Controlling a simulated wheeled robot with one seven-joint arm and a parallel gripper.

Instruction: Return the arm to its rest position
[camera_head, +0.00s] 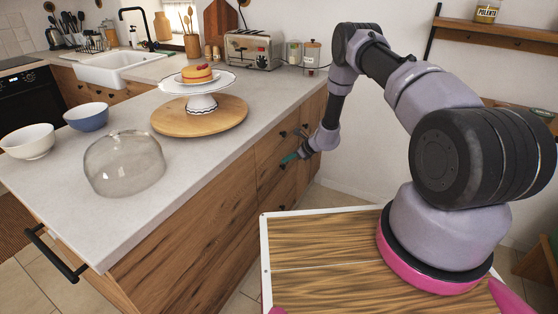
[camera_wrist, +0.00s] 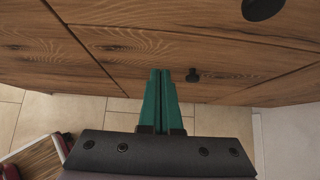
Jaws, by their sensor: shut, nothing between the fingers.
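My gripper (camera_head: 290,158) is in front of the wooden drawer fronts of the counter, below the countertop edge. In the wrist view its two green fingers (camera_wrist: 161,100) lie together, shut and empty. They point toward the wooden fronts (camera_wrist: 120,50), near a small black knob (camera_wrist: 192,75); whether they touch the wood is not clear. My arm reaches from my base, up and over to the left, then down to the cabinet.
The countertop (camera_head: 190,160) holds a glass dome (camera_head: 124,165), a white bowl (camera_head: 28,141), a blue bowl (camera_head: 86,117), a round wooden board (camera_head: 170,122) with a cake stand (camera_head: 201,103) and cake (camera_head: 197,75), and a toaster (camera_head: 252,50). A wall shelf (camera_head: 500,31) is at upper right.

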